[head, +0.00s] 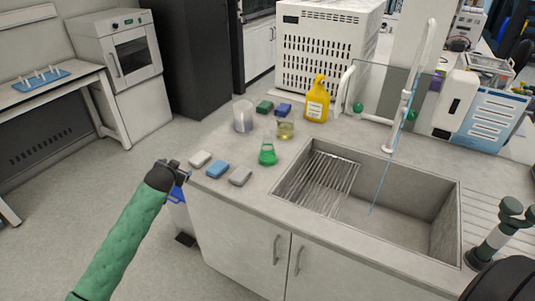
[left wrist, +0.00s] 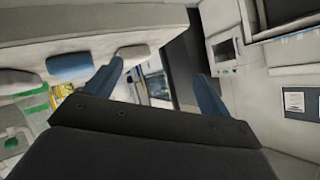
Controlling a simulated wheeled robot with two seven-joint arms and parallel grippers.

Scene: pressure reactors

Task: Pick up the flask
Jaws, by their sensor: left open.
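The flask (head: 267,155), a small conical glass with green liquid, stands upright on the grey counter (head: 225,152), left of the sink. A similar small glass vessel with yellowish liquid (head: 285,130) stands just behind it. My left gripper (head: 184,173) is beside the counter's left corner, left of the flask and well apart from it. In the left wrist view its two blue fingers (left wrist: 158,82) are spread with nothing between them. Green shapes at that view's left edge are too unclear to name.
White (head: 200,158), blue (head: 217,170) and grey (head: 240,176) blocks lie along the counter's front edge, between gripper and flask. A clear beaker (head: 243,116), a yellow bottle (head: 316,100) and green (head: 264,107) and blue (head: 283,110) blocks stand behind. The sink (head: 410,232) is to the right.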

